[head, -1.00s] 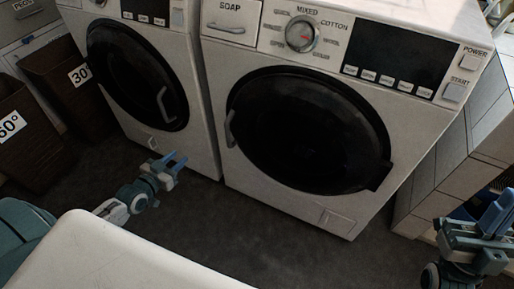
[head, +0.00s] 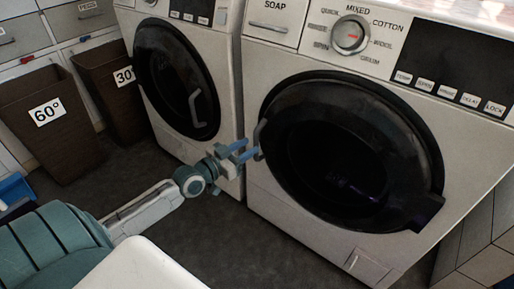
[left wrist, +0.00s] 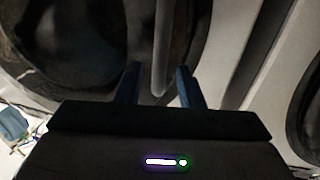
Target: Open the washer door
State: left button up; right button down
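The washer (head: 290,195) is the white machine with the soap drawer and the dial. Its round black door (head: 345,160) looks shut. The grey door handle (head: 259,139) is a curved upright bar on the door's left edge. My left gripper (head: 248,150) is open at this handle, with its blue fingers pointing right. In the left wrist view the handle (left wrist: 163,45) reaches down between the two spread fingers of my left gripper (left wrist: 160,80). I cannot tell whether a finger touches it. My right gripper is not in view.
A second white machine (head: 228,110) with a round black door (head: 178,80) stands close on the left. Brown bins marked 60° (head: 50,125) and 30° (head: 112,80) stand further left. Dark floor (head: 205,235) lies free before the machines.

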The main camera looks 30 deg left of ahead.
aim_at(254, 144)
pick_arm(q)
jog(key=shift+b+x, duration=0.5)
jog(key=shift+x, duration=1.55)
grip_shut()
